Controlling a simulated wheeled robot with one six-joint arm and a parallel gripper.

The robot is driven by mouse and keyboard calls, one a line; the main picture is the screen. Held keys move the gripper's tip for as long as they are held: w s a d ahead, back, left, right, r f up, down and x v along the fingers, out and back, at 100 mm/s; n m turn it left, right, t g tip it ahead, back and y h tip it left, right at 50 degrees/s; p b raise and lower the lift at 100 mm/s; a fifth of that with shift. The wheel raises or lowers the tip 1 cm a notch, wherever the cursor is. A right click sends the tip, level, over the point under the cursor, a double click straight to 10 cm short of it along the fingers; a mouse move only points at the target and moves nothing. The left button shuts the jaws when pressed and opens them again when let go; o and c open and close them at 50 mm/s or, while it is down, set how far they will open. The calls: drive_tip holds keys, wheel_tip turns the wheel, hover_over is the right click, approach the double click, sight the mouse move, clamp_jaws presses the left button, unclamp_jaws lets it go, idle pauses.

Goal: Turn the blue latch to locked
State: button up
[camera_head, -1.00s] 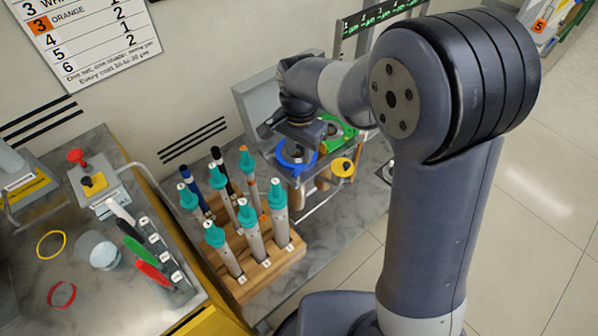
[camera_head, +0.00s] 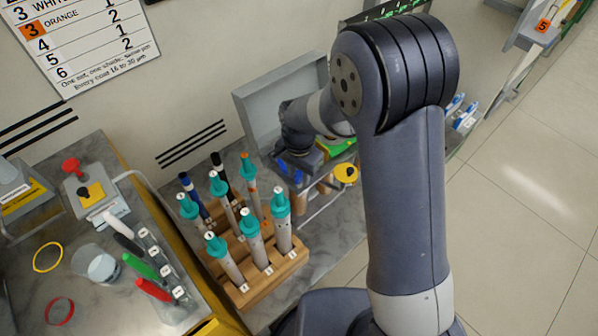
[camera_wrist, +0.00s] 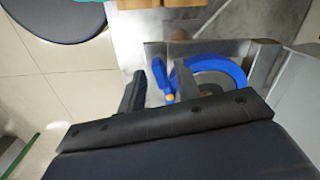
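The blue latch is a curved blue piece around a round grey part; it shows in the wrist view (camera_wrist: 238,74), with a short blue arm ending in a yellowish tip. In the head view only a bit of blue (camera_head: 289,173) shows below my wrist. My gripper (camera_wrist: 160,80) has its two dark fingers apart, one on each side of the blue arm. I cannot tell whether either finger touches it. In the head view my fingers are hidden behind the wrist. The latch's lock marking cannot be read.
A grey open lid (camera_head: 275,100) stands behind the latch. A yellow round knob (camera_head: 346,173) and a green part (camera_head: 346,146) sit close by on the right. A wooden rack (camera_head: 250,290) of teal-capped rods stands in front. Tile floor lies to the right.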

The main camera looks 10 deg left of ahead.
clamp_jaws()
drive_tip(key=shift+n, duration=0.4)
drive_tip(key=n, duration=0.2)
drive_tip(key=shift+n+b, duration=0.3)
drive_tip(key=shift+n, duration=1.9)
unclamp_jaws()
drive_tip(key=shift+r, duration=0.15)
